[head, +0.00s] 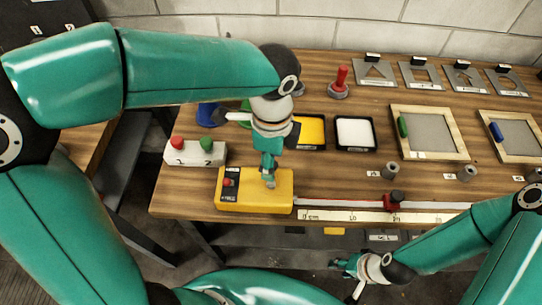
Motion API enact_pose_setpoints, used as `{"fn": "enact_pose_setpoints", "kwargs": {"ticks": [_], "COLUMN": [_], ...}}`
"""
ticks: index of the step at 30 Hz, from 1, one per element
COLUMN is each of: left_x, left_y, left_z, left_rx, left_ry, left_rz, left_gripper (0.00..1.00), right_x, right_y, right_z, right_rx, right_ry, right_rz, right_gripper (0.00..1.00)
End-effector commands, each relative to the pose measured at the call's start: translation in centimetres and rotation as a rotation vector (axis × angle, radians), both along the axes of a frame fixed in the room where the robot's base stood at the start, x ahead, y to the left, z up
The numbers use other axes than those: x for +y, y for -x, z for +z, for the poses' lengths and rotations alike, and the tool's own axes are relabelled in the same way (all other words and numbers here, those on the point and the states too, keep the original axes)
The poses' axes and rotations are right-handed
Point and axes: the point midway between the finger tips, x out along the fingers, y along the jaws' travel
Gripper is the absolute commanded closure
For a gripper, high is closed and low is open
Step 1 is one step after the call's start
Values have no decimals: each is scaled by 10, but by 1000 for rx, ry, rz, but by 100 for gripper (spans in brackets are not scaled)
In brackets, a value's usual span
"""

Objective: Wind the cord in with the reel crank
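A yellow reel box (240,203) with a black panel and a small red button sits at the front left edge of the table. A thin pale cord (340,203) runs right from it, above a white ruler strip (355,216), to a red and black slider (393,200). My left gripper (268,180) points down onto the top of the box, at a small grey part that may be the crank. The fingers hide most of that part, and their grip on it is unclear. My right gripper (340,265) is empty, in front of the table edge, its fingers apart.
A white box with a red and a green button (195,152) stands left of the reel box. Yellow and white trays (355,133), framed screens (430,133), a red-handled stamp (340,82) and metal stencils (375,70) lie behind. Small grey cylinders stand near the ruler.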

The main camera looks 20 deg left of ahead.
Motion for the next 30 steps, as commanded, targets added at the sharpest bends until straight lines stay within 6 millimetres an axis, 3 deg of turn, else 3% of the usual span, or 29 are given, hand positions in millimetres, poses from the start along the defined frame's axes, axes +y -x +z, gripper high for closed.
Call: {"fn": "enact_pose_setpoints", "kwargs": {"ticks": [5,14,30], "left_x": [0,0,1], "left_y": [0,0,0], "left_z": [0,0,0], "left_rx": [0,0,-1], "left_ry": [0,0,0], "left_rz": [0,-1,95], "left_gripper": [49,99,100], "right_x": [0,0,0], "right_y": [0,0,0], "right_z": [0,0,-3], "right_rx": [0,0,0], "right_ry": [0,0,0], "right_rz": [0,0,0], "right_gripper": [60,60,60]}}
